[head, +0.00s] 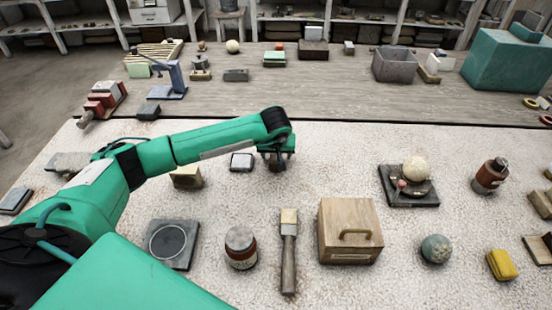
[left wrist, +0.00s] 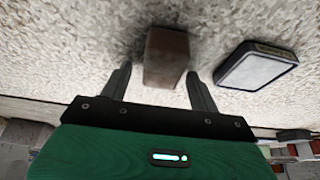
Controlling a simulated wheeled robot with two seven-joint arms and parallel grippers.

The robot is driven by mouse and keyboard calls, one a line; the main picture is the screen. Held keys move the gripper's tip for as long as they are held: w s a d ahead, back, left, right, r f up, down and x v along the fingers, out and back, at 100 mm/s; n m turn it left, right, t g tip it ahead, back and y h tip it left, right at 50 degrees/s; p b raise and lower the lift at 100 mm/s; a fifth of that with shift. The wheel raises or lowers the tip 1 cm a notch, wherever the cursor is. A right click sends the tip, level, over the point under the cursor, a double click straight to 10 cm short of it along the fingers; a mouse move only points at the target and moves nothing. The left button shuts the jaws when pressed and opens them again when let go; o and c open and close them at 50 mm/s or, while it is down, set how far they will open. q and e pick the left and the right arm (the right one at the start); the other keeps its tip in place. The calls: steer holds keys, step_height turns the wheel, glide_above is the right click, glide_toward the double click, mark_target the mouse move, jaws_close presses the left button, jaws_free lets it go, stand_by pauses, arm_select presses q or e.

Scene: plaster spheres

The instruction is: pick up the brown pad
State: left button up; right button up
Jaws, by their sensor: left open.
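The brown pad (left wrist: 166,55) shows in the left wrist view as a small dark brown block standing on the pale speckled tabletop. My left gripper (left wrist: 159,78) is open, with one finger on each side of the pad and a gap on both sides. In the head view my left gripper (head: 276,163) points down at the table's middle, and it hides the pad there. My right gripper is not in view.
A dark-framed, white-topped block (head: 242,161) lies close to the left gripper; it also shows in the left wrist view (left wrist: 256,66). A wooden box (head: 349,230), a brush (head: 289,255) and a jar (head: 240,247) stand nearer.

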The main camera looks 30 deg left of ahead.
arm_select(q)
steer(key=shift+f, duration=0.15)
steer(key=c, duration=1.1)
steer(key=shift+o, duration=0.2)
steer(key=shift+r, duration=0.35)
step_height(320, 180, up, 19)
steer(key=b, duration=0.3)
steer(key=shift+r, duration=0.2)
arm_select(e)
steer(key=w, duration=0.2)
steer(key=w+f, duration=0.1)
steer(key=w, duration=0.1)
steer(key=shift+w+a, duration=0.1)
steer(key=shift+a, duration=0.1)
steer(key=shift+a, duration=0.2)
